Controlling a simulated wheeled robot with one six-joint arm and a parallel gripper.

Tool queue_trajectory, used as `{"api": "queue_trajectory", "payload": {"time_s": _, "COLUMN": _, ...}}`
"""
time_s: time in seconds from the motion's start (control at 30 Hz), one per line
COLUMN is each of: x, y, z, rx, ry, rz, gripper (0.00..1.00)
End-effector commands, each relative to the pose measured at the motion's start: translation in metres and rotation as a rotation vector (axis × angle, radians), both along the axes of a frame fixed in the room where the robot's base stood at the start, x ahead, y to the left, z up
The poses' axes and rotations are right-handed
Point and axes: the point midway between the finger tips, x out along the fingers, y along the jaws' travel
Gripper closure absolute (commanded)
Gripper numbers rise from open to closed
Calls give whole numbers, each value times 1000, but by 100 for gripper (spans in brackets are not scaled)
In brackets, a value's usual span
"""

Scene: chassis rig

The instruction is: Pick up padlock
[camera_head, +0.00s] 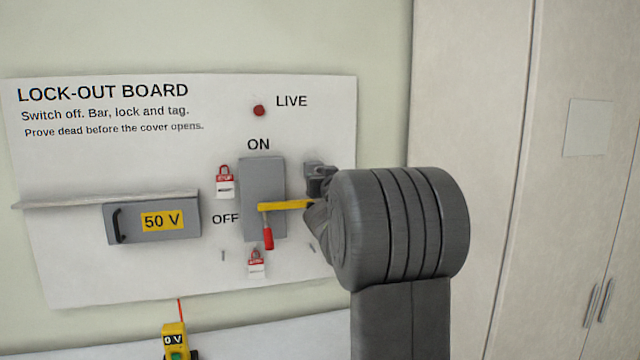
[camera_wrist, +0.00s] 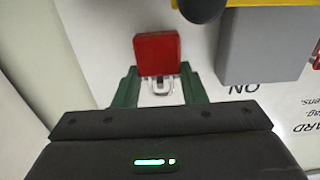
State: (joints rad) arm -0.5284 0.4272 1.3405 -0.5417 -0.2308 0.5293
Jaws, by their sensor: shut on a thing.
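The red padlock (camera_wrist: 157,53) shows in the wrist view, between the two green fingers of my gripper (camera_wrist: 160,84). My gripper is shut on it. Its pale metal shackle (camera_wrist: 161,87) points toward the palm. I cannot tell whether the padlock still touches the board. In the head view my arm covers the padlock and the fingertips.
The white lock-out board (camera_head: 100,265) carries a grey switch box (camera_head: 262,180) with a yellow bar (camera_head: 287,205) and a red handle (camera_head: 268,238) pointing down by OFF. Two red-and-white tags (camera_head: 225,183) hang nearby. A grey 50 V box (camera_head: 185,232) is left. A yellow tester (camera_head: 175,342) sits below.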

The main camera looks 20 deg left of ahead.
Motion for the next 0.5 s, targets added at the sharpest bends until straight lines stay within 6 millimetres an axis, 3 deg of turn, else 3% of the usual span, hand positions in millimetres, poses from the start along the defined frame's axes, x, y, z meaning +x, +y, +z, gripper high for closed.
{"api": "queue_trajectory", "payload": {"time_s": 0.5, "x": -82, "y": -62, "z": -2, "rx": 1, "ry": 1, "rz": -2, "gripper": 87}}
